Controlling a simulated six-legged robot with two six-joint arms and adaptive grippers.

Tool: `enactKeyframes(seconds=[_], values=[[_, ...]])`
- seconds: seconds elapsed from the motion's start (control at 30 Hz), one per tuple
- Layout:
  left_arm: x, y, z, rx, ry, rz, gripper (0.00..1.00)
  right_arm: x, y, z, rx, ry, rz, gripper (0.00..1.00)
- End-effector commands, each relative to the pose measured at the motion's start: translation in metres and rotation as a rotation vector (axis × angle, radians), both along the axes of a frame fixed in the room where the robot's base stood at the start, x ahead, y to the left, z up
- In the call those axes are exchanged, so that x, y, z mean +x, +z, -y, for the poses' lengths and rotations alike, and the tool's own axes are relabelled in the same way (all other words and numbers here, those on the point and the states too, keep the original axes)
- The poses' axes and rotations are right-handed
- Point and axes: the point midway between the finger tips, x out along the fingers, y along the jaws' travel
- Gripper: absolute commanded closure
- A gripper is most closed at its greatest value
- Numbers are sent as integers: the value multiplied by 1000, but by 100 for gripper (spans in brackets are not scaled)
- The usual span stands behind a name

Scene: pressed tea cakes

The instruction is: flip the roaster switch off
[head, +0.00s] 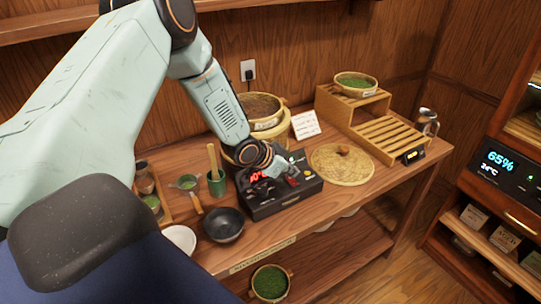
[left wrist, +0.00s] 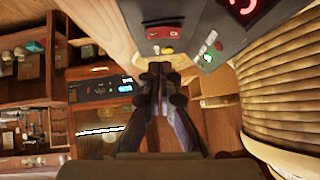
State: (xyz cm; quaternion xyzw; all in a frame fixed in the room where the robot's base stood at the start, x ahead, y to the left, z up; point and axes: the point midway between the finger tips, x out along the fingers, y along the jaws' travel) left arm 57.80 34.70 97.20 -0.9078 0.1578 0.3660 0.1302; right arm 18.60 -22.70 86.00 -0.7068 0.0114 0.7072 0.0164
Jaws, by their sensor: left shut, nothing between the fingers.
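The roaster (head: 285,200) is a black box on the wooden table with lit red digits on its panel. A red switch (head: 293,182) sits on the panel; a red rocker also shows at the top of the left wrist view (left wrist: 165,33). Whether it is on or off is too small to tell. My left gripper (head: 284,170) is over the panel, close beside the switch; contact cannot be told. In the left wrist view its fingers (left wrist: 161,72) are together and empty, pointing toward the panel, near a green light or button (left wrist: 207,58). My right gripper is out of view.
Bamboo steamers (head: 272,128) stand behind the roaster, and a round woven lid (head: 342,164) lies to its right. A dark bowl (head: 224,224) and a green cup (head: 216,184) stand to its left. A slatted wooden rack (head: 388,138) is at the back right.

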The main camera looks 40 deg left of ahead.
Motion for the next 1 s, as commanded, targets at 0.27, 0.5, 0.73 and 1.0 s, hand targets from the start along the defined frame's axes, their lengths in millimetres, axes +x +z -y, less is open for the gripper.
enactKeyframes(seconds=[0.27, 0.5, 0.73, 1.0], values=[[-22, 34, -5, -5, 6, 2, 100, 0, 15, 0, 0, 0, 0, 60], [-46, 60, -11, -5, 4, 2, 100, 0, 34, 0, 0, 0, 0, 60], [-60, 74, -15, -2, 3, 1, 100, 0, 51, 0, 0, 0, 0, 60], [-66, 76, -16, 0, 0, 1, 100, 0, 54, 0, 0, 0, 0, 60]])
